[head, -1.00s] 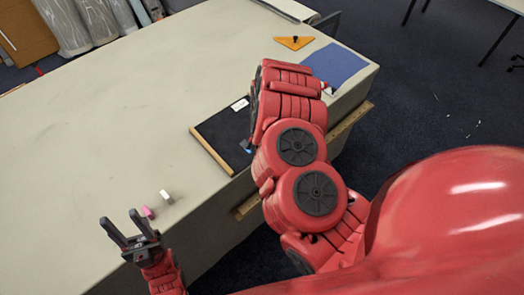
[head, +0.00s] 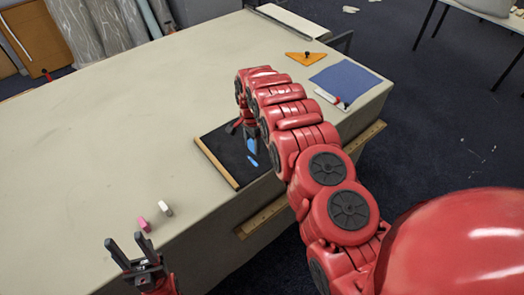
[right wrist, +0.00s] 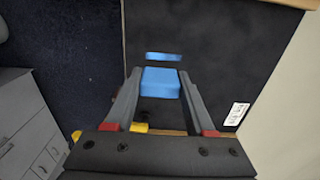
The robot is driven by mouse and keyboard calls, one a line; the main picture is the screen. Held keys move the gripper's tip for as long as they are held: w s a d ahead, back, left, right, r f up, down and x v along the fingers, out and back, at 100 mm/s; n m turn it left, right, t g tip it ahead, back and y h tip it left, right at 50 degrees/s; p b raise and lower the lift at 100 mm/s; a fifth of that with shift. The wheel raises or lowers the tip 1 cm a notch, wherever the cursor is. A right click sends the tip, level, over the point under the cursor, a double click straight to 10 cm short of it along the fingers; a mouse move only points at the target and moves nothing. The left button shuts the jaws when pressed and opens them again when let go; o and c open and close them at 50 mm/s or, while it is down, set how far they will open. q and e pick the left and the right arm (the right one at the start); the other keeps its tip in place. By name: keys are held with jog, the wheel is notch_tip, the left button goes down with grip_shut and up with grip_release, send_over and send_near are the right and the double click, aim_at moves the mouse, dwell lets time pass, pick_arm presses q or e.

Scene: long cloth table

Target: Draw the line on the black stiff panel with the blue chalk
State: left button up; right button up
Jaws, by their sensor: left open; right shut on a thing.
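The black panel (head: 215,145) lies flat near the table's front edge, with a wooden strip along its left side. My right gripper (right wrist: 158,85) is shut on the blue chalk (right wrist: 160,82), which also shows in the head view (head: 252,146). The chalk is low over the panel; I cannot tell if it touches. A short blue mark (right wrist: 164,57) shows on the panel just beyond the chalk, also in the head view (head: 253,161). My right arm hides the panel's far right part. My left gripper (head: 123,241) is open and empty at the lower left.
The table's left and middle are clear.

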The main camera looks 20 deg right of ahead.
aim_at(250, 159)
jog(key=shift+f+b, duration=1.25)
jog(key=shift+f, duration=1.8)
jog(key=shift+f+b, duration=0.4)
jog(key=shift+f, duration=0.05)
jog(key=shift+w+a+f+b, duration=0.1)
jog(key=shift+w+b, duration=0.3)
jog(key=shift+b, duration=0.55)
jog(key=shift+w+a+b, duration=0.25)
jog(key=shift+w+b, duration=0.25)
jog(key=shift+b, duration=1.15)
jog(key=shift+r, duration=0.2)
